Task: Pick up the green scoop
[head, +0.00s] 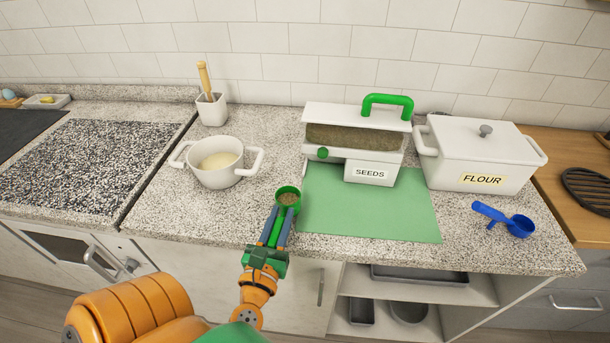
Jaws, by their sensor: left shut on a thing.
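The green scoop (287,206) is at the front edge of the counter, left of the green mat (415,225). Its round bowl points up and away from me and has brownish, grainy stuff in it. My left gripper (281,216) is shut on the scoop from the front; the fingers hide most of its handle. I cannot tell whether the bowl touches the counter. My right gripper is not in view.
The white SEEDS container (370,174), filled with brown grains, stands at the mat's back. The FLOUR box (465,160) and a blue scoop (519,226) are on the right. A white pot (220,177) and utensil holder (212,112) are on the left.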

